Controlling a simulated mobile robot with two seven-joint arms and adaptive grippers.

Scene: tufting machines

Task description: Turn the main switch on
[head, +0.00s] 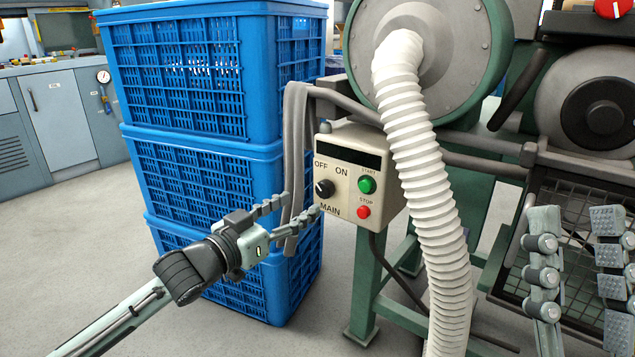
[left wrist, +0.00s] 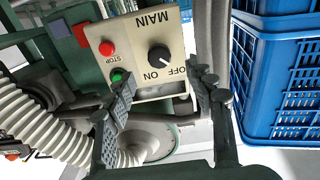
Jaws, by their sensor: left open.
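The main switch is a black round knob (head: 325,188) on the cream control box (head: 391,205), with OFF and ON printed above it and MAIN below. It also shows in the left wrist view (left wrist: 159,54), upside down. My right gripper (head: 578,222) is open and empty at the right edge.
A green start button (head: 367,185) and a red stop button (head: 363,212) sit right of the knob. A white ribbed hose (head: 425,180) hangs close to the box's right side. Stacked blue crates (head: 195,75) stand behind my left gripper. Grey floor is open at left.

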